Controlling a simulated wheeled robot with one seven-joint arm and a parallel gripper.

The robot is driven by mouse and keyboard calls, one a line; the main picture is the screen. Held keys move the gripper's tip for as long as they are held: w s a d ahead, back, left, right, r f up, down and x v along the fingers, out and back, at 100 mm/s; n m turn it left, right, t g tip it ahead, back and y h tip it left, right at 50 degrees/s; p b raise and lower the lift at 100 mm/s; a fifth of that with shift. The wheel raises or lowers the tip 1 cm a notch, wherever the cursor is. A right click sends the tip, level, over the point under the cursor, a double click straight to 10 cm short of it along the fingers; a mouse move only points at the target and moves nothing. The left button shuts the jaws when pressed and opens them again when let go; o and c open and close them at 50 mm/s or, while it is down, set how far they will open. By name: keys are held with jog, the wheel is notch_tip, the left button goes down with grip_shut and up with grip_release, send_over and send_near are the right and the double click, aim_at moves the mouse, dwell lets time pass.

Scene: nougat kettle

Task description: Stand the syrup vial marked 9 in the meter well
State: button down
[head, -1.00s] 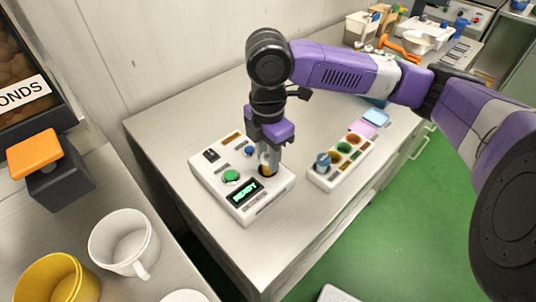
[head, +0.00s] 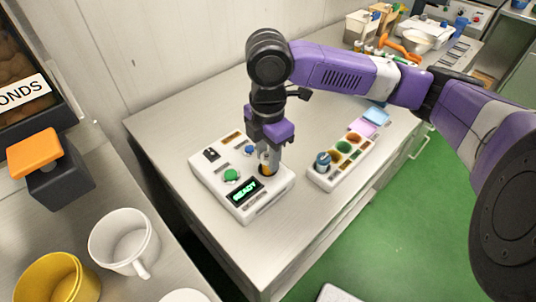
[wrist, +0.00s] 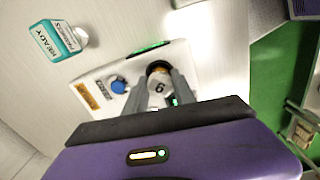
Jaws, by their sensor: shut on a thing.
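The meter is a white box (head: 215,188) on the steel bench, with a green button, a blue knob and a lit display reading READY. Its dark round well (head: 267,171) is at its right side. My gripper (head: 269,157) points down over the well and is shut on the syrup vial (wrist: 160,87), whose pale side shows a 9 between the two fingers in the wrist view. The vial's amber part shows at the well's opening. The fingers hide part of it, and how deep it sits I cannot tell.
A white rack (head: 342,162) with coloured round places and a blue-grey capped piece (head: 323,160) stands right of the meter. A white mug (head: 124,242), a yellow cup (head: 58,280) and an orange-topped block (head: 40,160) are on the left counter. Bench behind the meter is clear.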

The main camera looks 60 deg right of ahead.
jog(key=shift+f+b, duration=0.35)
jog(key=shift+f, duration=0.15)
jog(key=c, duration=1.3)
grip_release()
jog(key=shift+r+p, duration=4.65)
jog(key=shift+r, duration=0.9)
